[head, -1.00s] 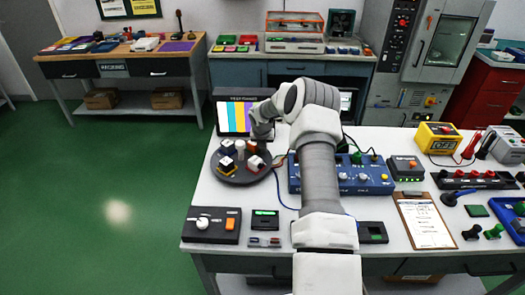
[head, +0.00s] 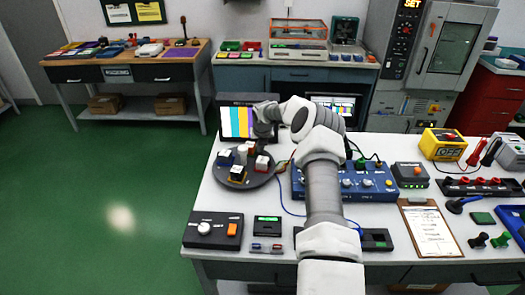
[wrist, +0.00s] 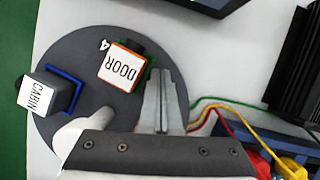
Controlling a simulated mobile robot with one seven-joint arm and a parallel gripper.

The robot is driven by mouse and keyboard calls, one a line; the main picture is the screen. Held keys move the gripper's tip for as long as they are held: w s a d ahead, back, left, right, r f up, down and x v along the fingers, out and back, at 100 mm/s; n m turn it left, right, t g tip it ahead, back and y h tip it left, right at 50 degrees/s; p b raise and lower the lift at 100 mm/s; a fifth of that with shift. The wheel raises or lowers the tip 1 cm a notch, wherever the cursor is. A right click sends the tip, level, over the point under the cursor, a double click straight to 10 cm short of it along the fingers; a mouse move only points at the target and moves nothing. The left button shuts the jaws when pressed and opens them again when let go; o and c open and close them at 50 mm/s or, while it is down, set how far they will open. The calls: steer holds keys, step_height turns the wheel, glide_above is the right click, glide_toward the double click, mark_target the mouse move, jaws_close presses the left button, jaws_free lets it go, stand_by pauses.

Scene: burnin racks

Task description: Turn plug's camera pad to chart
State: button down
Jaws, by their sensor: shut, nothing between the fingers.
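A dark round turntable (head: 243,180) carries several small camera blocks with white tops. In the wrist view the turntable (wrist: 60,120) shows a block labelled DOOR (wrist: 121,66) with an orange and green edge, and a block labelled CABIN (wrist: 42,95) with a blue edge. A colour-bar chart (head: 237,122) stands behind the turntable. My gripper (wrist: 160,74) is shut and empty, its fingertips over the turntable beside the DOOR block. I cannot tell whether they touch. Which cable belongs to which block is not clear.
A blue panel with knobs (head: 346,184) stands right of the turntable, with cables (wrist: 225,105) running to it. A black switch box (head: 213,230) is at the front left. A clipboard (head: 430,229) lies to the right. The bench between turntable and switch box is bare.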

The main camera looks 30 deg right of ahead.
steer(key=shift+w+a+n, duration=0.2)
steer(key=shift+w+n, duration=0.35)
steer(key=shift+n, duration=0.15)
steer(key=shift+w+y, duration=0.1)
steer(key=shift+y, duration=0.2)
steer(key=v, duration=1.7)
steer(key=shift+r+b, duration=0.2)
steer(key=shift+b, duration=0.15)
